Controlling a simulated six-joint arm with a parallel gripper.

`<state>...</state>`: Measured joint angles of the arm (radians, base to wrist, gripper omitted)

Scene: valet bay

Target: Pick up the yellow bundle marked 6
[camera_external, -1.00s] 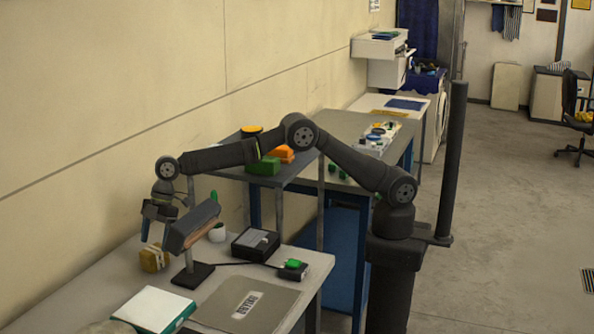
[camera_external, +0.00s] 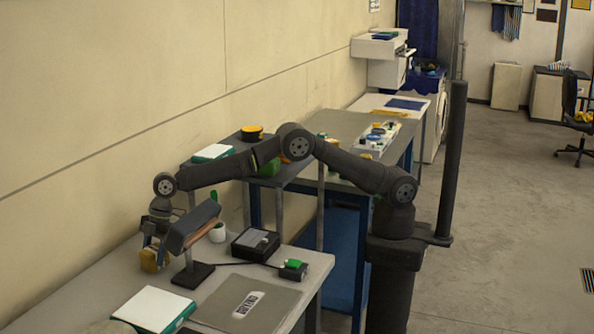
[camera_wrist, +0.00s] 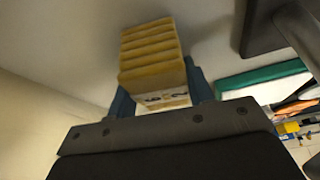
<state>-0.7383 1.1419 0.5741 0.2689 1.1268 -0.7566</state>
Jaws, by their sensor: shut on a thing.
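The yellow bundle (camera_external: 149,261) is at the far left part of the front table, near the wall. My gripper (camera_external: 150,253) is down around it and shut on it. In the wrist view the ribbed yellow bundle (camera_wrist: 151,52) sits between the two blue fingers, with a pale label (camera_wrist: 165,99) facing the camera. The mark on the label is partly hidden by the gripper body and hard to read. I cannot tell whether the bundle touches the table.
A dark lamp head (camera_external: 193,226) on a stand is close to the right of my gripper. A white pot (camera_external: 217,234), a black box (camera_external: 255,244), a green-and-white book (camera_external: 154,309) and a grey mat (camera_external: 247,303) are also on the table.

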